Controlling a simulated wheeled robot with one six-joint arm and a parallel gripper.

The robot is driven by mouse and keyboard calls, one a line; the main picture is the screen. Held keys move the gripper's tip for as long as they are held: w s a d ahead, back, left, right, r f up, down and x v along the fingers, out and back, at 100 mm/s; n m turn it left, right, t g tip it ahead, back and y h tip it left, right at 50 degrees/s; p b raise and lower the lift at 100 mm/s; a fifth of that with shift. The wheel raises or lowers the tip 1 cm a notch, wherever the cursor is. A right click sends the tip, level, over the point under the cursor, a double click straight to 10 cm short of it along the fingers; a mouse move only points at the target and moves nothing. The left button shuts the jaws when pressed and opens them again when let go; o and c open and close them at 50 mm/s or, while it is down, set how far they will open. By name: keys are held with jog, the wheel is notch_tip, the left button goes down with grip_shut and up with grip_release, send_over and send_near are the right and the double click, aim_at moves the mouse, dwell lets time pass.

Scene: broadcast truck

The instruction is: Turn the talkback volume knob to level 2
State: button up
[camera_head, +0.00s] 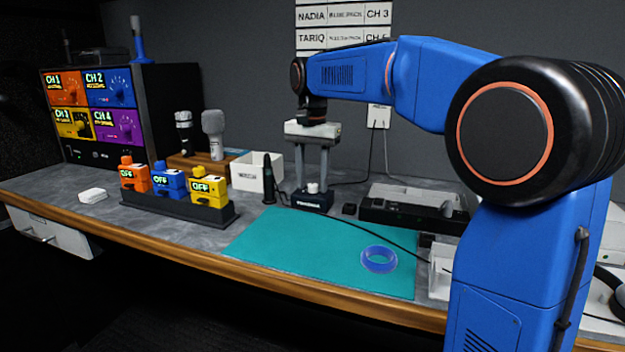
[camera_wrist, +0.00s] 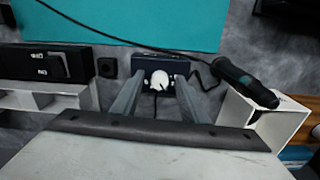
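The white round knob (camera_head: 313,188) sits on top of a small dark box (camera_head: 312,203) with white lettering on its front, near the back of the desk. In the wrist view the knob (camera_wrist: 161,79) shows a dark pointer mark, and the box (camera_wrist: 143,64) lies beyond the fingers. My gripper (camera_head: 312,183) points straight down over the box, its two grey fingers apart. In the wrist view my gripper (camera_wrist: 158,90) is open, with one finger on each side of the knob. I see no clear contact with the knob. Level markings are too small to read.
A teal mat (camera_head: 300,250) with a blue ring (camera_head: 379,269) lies in front. A dark handheld tool (camera_head: 268,180) and a white bin (camera_head: 245,172) stand left of the box. A grey device (camera_head: 410,208) is at right. A black cable crosses the mat.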

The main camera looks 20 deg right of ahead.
aim_at(312, 185)
jog(key=shift+r, duration=0.1)
notch_tip(312, 185, up, 17)
dwell(0.6)
jog(key=shift+r, duration=0.1)
jog(key=shift+s, duration=0.15)
